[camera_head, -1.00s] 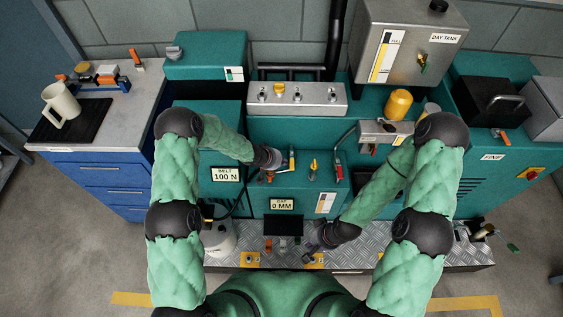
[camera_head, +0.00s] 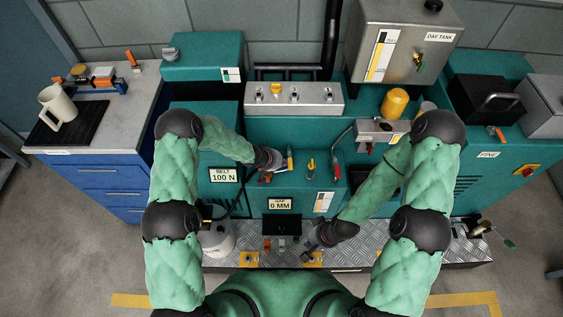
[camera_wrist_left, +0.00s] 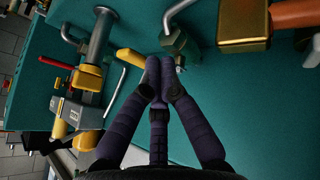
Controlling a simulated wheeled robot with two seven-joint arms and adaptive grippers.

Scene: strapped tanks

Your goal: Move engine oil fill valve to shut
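My left gripper (camera_head: 270,172) is at the front of the teal engine block, just left of a row of small levers. In the left wrist view its dark fingers (camera_wrist_left: 157,75) are drawn together, tips at a yellow lever (camera_wrist_left: 130,57) beside a dark green valve body (camera_wrist_left: 180,42). The fingers hide part of the lever, so I cannot tell whether they grip it. No readable label shows which lever is the engine oil fill valve. My right gripper (camera_head: 312,243) is low, over the front step; its fingers are too small to read.
The wrist view shows a red-handled fitting (camera_wrist_left: 58,63) left and a brass block (camera_wrist_left: 243,22) right. A day tank (camera_head: 405,45) stands behind.

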